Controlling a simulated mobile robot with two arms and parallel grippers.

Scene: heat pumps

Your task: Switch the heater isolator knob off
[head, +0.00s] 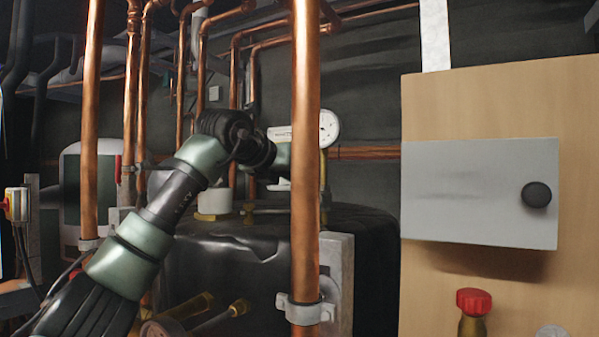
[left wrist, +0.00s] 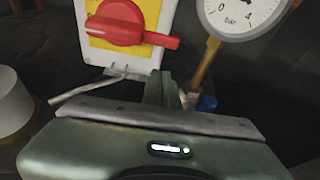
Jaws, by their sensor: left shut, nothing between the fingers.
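The red isolator knob (left wrist: 115,28) sits on a yellow plate on a white box (left wrist: 165,12) in the left wrist view. Its handle points right and slightly down. My left gripper (left wrist: 160,80) is shut and empty, its tips just below the handle and the box's lower edge. I see a gap in the picture, but cannot judge the depth. In the head view my left arm reaches behind the copper pipe, which hides the gripper's front. Part of the white isolator box (head: 280,133) shows there; its knob is hidden. My right gripper is not in view.
A pressure gauge (left wrist: 238,10) on a brass stem stands right of the isolator. A thick vertical copper pipe (head: 305,200) crosses in front of my wrist. A dark tank (head: 370,240) lies below. A grey box (head: 460,190) with a black knob is on the wooden panel at right.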

